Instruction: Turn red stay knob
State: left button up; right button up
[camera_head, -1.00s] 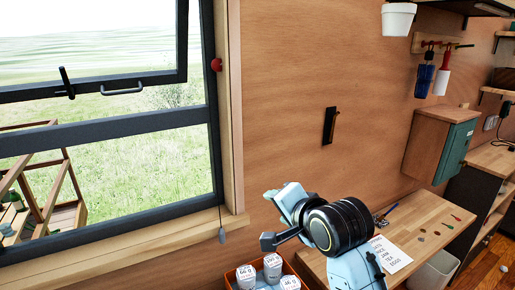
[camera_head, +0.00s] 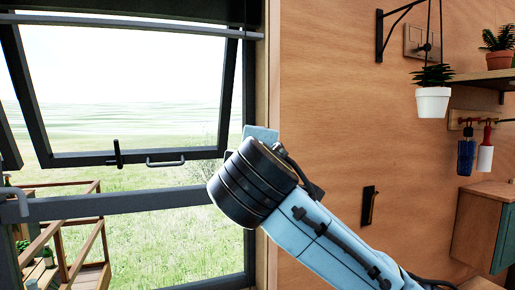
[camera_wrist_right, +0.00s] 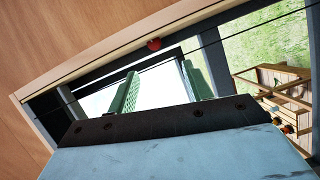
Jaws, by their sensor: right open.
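The red stay knob (camera_wrist_right: 154,44) is small and round and sits on the wooden window frame in the right wrist view. It lies just beyond the fingertips, near the middle of the gap between them. My right gripper (camera_wrist_right: 160,68) is open, with its two green fingers apart and nothing between them. The fingers do not touch the knob in this view. In the head view my right arm reaches up to the right side of the window, and its wrist hides the fingers; the knob cannot be seen there. My left gripper is not in view.
The upper window sash (camera_head: 130,158) is tilted open, with a dark handle on its lower bar. A wooden wall (camera_head: 330,110) stands right of the window, with a black wall fitting (camera_head: 369,205). A potted plant (camera_head: 433,100) hangs at the right.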

jog(key=w+d+p, duration=0.1)
jog(key=w+p, duration=0.3)
jog(key=w, duration=0.9)
jog(key=shift+r+n+p, duration=0.25)
jog(key=shift+n+p, duration=0.15)
jog(key=shift+w, duration=0.1)
jog(key=c, duration=1)
jog(key=shift+o, duration=0.2)
jog(key=shift+f+n+t, duration=0.15)
jog(key=shift+n+t, duration=0.25)
jog(key=shift+n, duration=0.2)
jog(key=o, duration=1)
jog(key=shift+c, duration=0.2)
